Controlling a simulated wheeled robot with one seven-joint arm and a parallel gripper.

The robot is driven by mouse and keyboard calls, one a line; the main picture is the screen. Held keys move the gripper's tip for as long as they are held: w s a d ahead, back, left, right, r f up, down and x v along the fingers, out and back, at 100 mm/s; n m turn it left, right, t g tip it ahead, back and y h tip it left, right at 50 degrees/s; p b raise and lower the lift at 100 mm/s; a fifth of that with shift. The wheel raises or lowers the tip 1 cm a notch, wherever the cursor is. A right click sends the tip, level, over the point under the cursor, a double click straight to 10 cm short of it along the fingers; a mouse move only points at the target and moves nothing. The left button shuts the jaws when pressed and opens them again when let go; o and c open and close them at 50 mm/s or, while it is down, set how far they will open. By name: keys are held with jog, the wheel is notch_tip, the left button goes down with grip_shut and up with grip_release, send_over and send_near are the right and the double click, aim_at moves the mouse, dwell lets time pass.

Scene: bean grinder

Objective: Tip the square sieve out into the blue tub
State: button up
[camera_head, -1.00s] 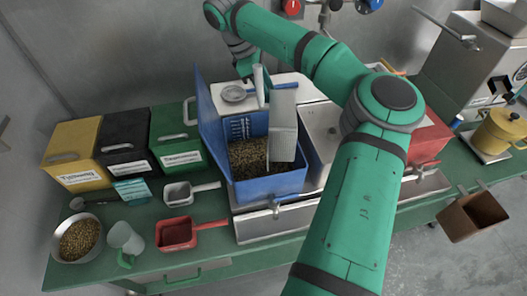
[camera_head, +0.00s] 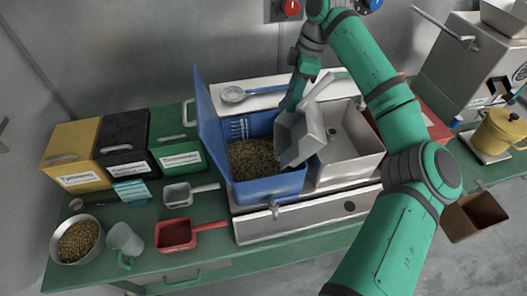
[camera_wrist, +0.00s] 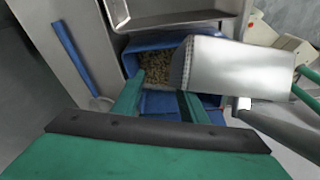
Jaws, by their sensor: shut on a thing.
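The square sieve (camera_head: 300,140) is a grey metal box with a pale handle. It is held tilted on its side over the right part of the blue tub (camera_head: 270,188), its open side turned to the left. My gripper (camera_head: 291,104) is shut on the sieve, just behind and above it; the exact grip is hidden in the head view. The tub holds a layer of brown beans (camera_head: 250,160). In the wrist view the sieve (camera_wrist: 225,65) covers the right part of the tub (camera_wrist: 150,42). I cannot tell whether anything is left in the sieve.
A steel basin (camera_head: 345,160) stands right of the tub. A blue-handled ladle (camera_head: 235,95) lies behind it. The tub's raised blue panel (camera_head: 207,125) is at its left. Grey (camera_head: 178,193) and red (camera_head: 176,234) scoops lie left. Yellow, black and green bins stand behind them.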

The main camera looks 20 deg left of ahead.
jog(key=w+d+r+g+y, duration=0.1)
jog(key=w+d+r+y, duration=0.1)
jog(key=d+r+y, duration=0.3)
jog(key=w+d+r+g+y, duration=0.1)
jog(key=d+r+y, duration=0.4)
jog(key=r, duration=0.7)
jog(key=shift+w+d+g+y, duration=0.2)
jog(key=shift+w+g+y, duration=0.15)
jog(key=shift+g, duration=0.35)
dwell(0.4)
